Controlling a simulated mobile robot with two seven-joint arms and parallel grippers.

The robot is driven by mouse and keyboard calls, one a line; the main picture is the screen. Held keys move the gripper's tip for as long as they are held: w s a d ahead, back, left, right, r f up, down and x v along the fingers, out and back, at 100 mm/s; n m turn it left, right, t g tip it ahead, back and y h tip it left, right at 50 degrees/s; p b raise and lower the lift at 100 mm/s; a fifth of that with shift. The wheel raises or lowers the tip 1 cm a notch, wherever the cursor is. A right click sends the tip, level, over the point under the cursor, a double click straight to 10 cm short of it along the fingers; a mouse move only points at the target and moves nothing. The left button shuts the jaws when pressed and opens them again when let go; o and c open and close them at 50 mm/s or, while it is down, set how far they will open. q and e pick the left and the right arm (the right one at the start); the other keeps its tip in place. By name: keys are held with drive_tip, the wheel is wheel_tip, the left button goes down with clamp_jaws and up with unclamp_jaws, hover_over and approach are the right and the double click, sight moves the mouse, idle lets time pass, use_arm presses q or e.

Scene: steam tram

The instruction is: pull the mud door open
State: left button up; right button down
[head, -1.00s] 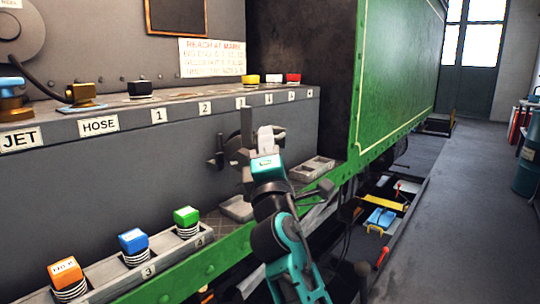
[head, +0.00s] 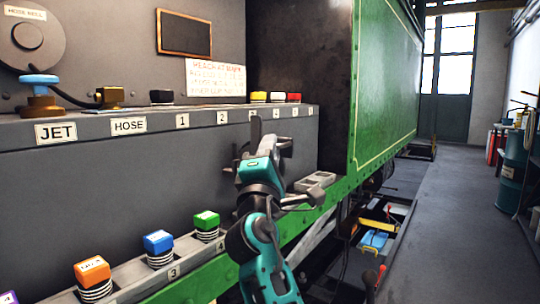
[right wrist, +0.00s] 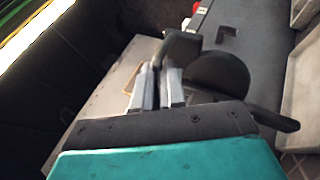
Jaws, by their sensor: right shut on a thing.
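The mud door shows in the right wrist view as a dark round plate (right wrist: 218,80) with a dark bent handle (right wrist: 182,48) standing off it. My right gripper (right wrist: 158,88) has its two pale fingers close together at the handle's end, shut on it. In the head view the right gripper (head: 260,150) is in front of the dark grey tank side, below the numbered ledge. It covers most of the door there, so how far the door stands open cannot be told. My left gripper is not in view.
Below left, a rack holds orange, blue and green capped pieces. A green wall (head: 390,90) stands right; the floor aisle (head: 440,200) beyond is clear.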

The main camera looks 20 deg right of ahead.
idle(0.4)
drive_tip(key=c, duration=1.2)
unclamp_jaws()
